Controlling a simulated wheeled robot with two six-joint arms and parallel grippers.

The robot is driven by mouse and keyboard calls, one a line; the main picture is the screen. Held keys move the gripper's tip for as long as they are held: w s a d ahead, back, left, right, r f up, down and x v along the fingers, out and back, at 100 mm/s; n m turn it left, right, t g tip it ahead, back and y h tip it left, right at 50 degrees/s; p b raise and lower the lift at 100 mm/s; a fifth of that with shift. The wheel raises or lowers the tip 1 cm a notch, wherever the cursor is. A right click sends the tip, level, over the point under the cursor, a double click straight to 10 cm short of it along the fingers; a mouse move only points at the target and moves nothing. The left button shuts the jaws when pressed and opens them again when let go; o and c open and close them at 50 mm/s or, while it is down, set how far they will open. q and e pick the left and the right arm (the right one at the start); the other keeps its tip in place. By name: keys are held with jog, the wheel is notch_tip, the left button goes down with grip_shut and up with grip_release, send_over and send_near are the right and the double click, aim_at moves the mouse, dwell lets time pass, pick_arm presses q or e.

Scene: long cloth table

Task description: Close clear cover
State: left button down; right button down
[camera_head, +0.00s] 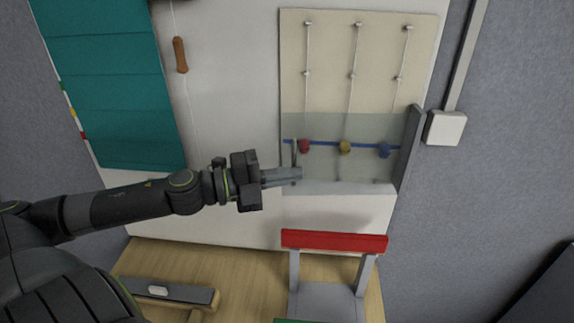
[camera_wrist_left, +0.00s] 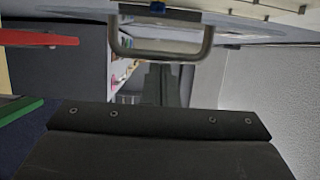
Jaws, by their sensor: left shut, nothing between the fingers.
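The clear cover (camera_head: 325,172) is a see-through panel over the lower part of a beige board (camera_head: 330,95). Through it show a blue strip and red (camera_head: 304,147), yellow (camera_head: 345,148) and blue (camera_head: 384,150) pieces. A thin grey upright bar stands near the panel's left edge. My left gripper (camera_head: 298,173) is shut and empty, its tips near the panel's lower left part; contact is unclear. In the left wrist view a grey U-shaped handle (camera_wrist_left: 160,54) lies above the gripper fingers (camera_wrist_left: 160,84). My right gripper is not in view.
A dark grey upright piece (camera_head: 408,150) stands at the panel's right edge, with a white box (camera_head: 445,128) beside it. A teal panel (camera_head: 120,95) and a brown handle (camera_head: 180,55) hang to the left. A red-topped grey frame (camera_head: 334,242) stands below.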

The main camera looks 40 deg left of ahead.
pick_arm(q)
jog(key=shift+a, duration=0.15)
jog(key=w+a, duration=0.1)
jog(key=w+a+p, duration=0.1)
jog(key=a, duration=0.1)
jog(key=shift+r, duration=0.1)
dwell(0.5)
jog(key=shift+d, duration=0.1)
jog(key=shift+w, duration=0.1)
